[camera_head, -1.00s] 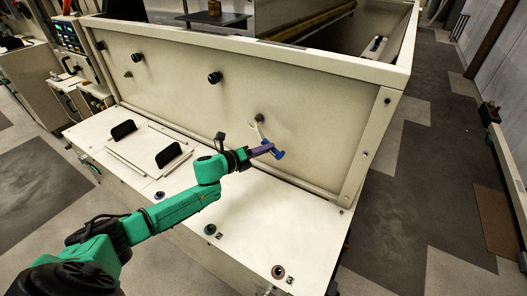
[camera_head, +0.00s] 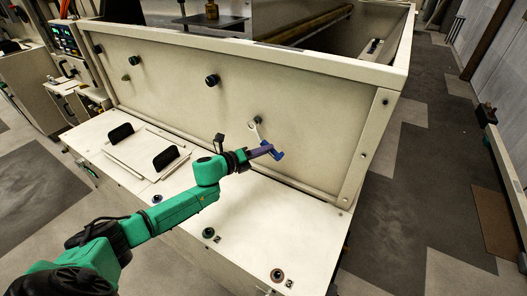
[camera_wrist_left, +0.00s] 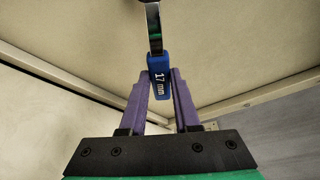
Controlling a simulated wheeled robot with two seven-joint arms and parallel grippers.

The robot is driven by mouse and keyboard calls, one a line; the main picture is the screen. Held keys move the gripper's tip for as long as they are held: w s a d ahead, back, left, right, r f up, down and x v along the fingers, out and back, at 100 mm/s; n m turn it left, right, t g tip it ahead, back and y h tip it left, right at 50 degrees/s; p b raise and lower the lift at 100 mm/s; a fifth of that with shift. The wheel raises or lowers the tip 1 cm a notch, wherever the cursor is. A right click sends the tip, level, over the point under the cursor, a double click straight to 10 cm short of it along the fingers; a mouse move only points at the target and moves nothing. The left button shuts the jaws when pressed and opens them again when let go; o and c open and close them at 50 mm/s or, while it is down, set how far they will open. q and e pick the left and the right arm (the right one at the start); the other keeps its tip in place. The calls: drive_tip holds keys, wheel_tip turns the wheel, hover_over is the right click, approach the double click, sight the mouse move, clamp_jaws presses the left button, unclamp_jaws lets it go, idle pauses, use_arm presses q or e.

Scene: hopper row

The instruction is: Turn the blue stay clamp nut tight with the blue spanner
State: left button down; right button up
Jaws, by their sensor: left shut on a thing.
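The blue spanner has a blue handle (camera_head: 278,155) and a bare metal shank. My left gripper (camera_head: 264,151) is shut on the handle, in front of the pale panel. In the left wrist view the handle (camera_wrist_left: 160,84), marked 17 mm, sits between my purple fingertips (camera_wrist_left: 160,78). The shank runs up out of the top of that view, so its far end is hidden there. In the head view its pale head is by a dark peg (camera_head: 259,119) on the panel; I cannot tell whether they touch. A blue-ringed nut (camera_head: 157,198) sits on the ledge, left of my forearm.
A green-ringed nut (camera_head: 208,232) by a 2 and a brown-ringed nut (camera_head: 277,274) by a 3 are on the ledge. Two black handles (camera_head: 166,157) stand up from a plate at left. Dark knobs (camera_head: 212,80) stick out of the panel.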

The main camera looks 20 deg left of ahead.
use_arm(q)
drive_tip(key=shift+w, duration=0.35)
drive_tip(key=shift+w+d, duration=0.1)
drive_tip(key=shift+w, duration=0.15)
idle(0.3)
drive_tip(key=shift+w+a+f+m+y+b, duration=0.15)
drive_tip(key=shift+a+f+m+y+b, duration=0.3)
drive_tip(key=shift+a+f+m+y, duration=0.65)
drive_tip(key=shift+d+r+h, duration=0.15)
drive_tip(key=shift+d+h, duration=0.05)
drive_tip(key=shift+h, duration=0.1)
drive_tip(key=shift+w+a+f+m+g+y, duration=0.15)
drive_tip(key=shift+a+f+m+y, duration=0.25)
drive_tip(key=shift+a+m, duration=0.25)
drive_tip(key=shift+a+f+m+g+y, duration=0.2)
drive_tip(key=shift+a+m+y, duration=0.25)
drive_tip(key=shift+m, duration=0.3)
